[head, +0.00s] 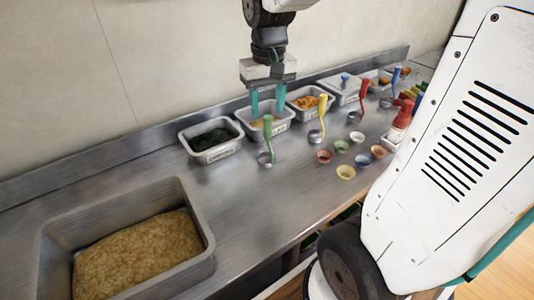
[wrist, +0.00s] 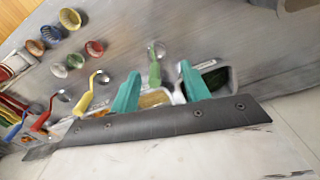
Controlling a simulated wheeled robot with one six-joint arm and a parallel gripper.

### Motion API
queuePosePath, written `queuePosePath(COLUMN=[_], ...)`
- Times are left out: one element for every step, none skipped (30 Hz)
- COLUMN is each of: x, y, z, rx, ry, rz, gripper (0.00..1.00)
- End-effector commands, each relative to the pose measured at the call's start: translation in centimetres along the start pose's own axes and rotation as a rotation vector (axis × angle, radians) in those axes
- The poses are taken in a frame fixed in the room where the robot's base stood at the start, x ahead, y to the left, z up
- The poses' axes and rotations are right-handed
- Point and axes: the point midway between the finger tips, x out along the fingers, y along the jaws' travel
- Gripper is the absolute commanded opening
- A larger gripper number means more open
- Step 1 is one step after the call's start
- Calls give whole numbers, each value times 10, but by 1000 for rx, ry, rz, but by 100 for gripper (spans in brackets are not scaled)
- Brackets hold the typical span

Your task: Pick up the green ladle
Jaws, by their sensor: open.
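The green ladle (head: 267,134) stands on the steel counter in the head view, its green handle up and its metal bowl low at the front. It also shows in the wrist view (wrist: 155,72), with the bowl above the handle in the picture. My gripper (head: 267,103) is open, its two teal fingers apart, above the food pans just behind the ladle's handle. In the wrist view the fingertips (wrist: 160,80) lie on either side of the green handle in the picture. Nothing is between the fingers that I can see as held; the exact height gap cannot be told.
A pan of dark greens (head: 211,150) sits left of the ladle, and a yellow ladle (head: 322,105) stands to its right. Several small cups (head: 346,172) lie in front. A large rice tub (head: 190,213) is at the left. The wall rises close behind the pans.

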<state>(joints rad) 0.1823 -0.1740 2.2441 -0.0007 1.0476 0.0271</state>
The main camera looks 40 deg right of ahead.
Motion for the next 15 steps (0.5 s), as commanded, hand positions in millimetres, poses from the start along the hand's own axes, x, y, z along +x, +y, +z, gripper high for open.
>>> queuePosePath(x=[9, 13, 17, 20, 23, 26, 28, 30, 33, 36, 39, 44, 47, 51, 55], y=[6, 8, 11, 13, 15, 17, 18, 18, 19, 19, 20, 20, 20, 20, 20], z=[-14, -21, -29, -34, -38, -42, -45, -47, -48, -49, -49, -49, -49, -48, -48], rx=[18, 26, 34, 40, 45, 51, 53, 55, 57, 58, 58, 58, 58, 58, 58], ry=[-12, -15, -18, -20, -22, -22, -23, -24, -25, -26, -27, -26, -27, -27, -27], rz=[0, 1, 1, 1, 1, 1, 1, 1, 1, 1, 1, 1, 1, 1, 1], gripper=[46, 46, 46, 46, 46, 46, 46, 46, 46, 46, 46, 46, 46, 46, 46])
